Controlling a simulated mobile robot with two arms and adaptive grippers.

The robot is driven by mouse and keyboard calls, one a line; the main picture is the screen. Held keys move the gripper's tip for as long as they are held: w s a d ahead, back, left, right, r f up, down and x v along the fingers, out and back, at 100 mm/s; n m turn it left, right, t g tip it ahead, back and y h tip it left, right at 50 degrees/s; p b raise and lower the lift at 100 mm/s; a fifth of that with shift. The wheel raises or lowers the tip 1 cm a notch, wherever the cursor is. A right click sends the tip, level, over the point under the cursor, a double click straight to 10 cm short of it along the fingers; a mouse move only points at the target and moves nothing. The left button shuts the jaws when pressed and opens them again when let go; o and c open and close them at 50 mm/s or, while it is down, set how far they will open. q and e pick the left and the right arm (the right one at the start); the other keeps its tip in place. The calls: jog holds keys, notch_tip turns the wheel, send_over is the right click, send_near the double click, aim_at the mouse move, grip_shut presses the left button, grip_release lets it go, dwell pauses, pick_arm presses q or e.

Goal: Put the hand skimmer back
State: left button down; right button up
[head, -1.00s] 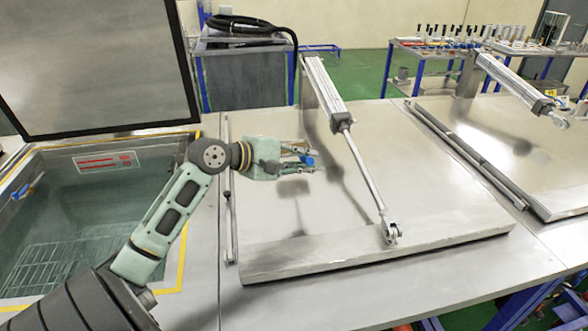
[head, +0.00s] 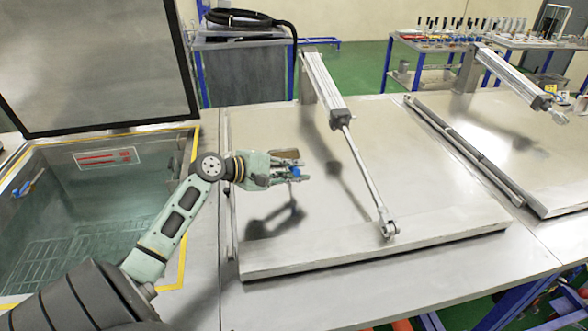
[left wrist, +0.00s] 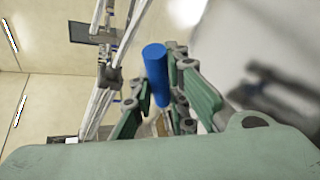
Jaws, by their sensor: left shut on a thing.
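My left gripper (head: 292,172) is above the left part of the shut flat metal lid (head: 440,215). It is shut on a blue handle, which I take to be the hand skimmer (head: 295,171). In the left wrist view the blue cylinder (left wrist: 155,68) stands between the green fingers of the gripper (left wrist: 160,88). A small brownish flat piece (head: 286,153) shows just behind the gripper; I cannot tell whether it belongs to the skimmer. My right gripper is not in view.
An open tank (head: 90,215) with water lies at left under its raised lid (head: 95,60); a blue-handled valve (head: 27,183) is on its wall. A pneumatic cylinder (head: 325,80) slants over the shut lid, right of my gripper. A tool table (head: 450,42) stands behind.

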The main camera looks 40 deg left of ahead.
pick_arm(q)
jog(key=c, duration=2.1)
grip_release()
jog(key=shift+f, duration=0.1)
jog(key=o, duration=0.4)
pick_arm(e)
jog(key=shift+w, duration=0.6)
pick_arm(q)
jog(key=shift+b+v, duration=1.3)
jog(key=shift+v, duration=4.8)
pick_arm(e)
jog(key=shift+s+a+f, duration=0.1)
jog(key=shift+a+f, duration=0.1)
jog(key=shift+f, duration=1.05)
pick_arm(q)
jog(key=shift+w, duration=0.1)
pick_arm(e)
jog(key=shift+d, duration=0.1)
